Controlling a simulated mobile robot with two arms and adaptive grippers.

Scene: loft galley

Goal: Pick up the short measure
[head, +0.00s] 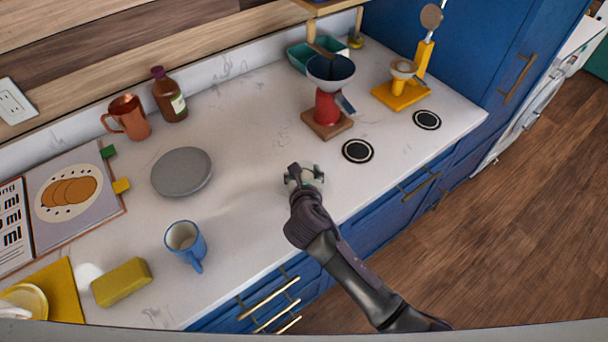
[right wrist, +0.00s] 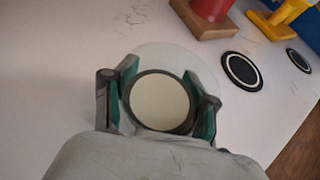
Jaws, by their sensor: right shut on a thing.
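My right gripper (head: 304,177) is over the counter near its front edge, shut on the short measure (right wrist: 160,103). In the right wrist view the measure is a small round thing with a pale, flat-looking round face and a dark rim, with a green-padded finger on each side. A clear or whitish rounded edge shows behind it. In the head view the fingers hide most of it. I cannot tell whether it touches the counter. My left gripper is not in view.
A blue mug (head: 186,243), grey plate (head: 182,172) and yellow sponge (head: 121,282) lie left. A red grinder-like stand (head: 327,108) and yellow stand (head: 401,94) are behind right, near two black discs (head: 358,151). A copper mug (head: 128,118) and brown bottle (head: 169,97) stand at the back.

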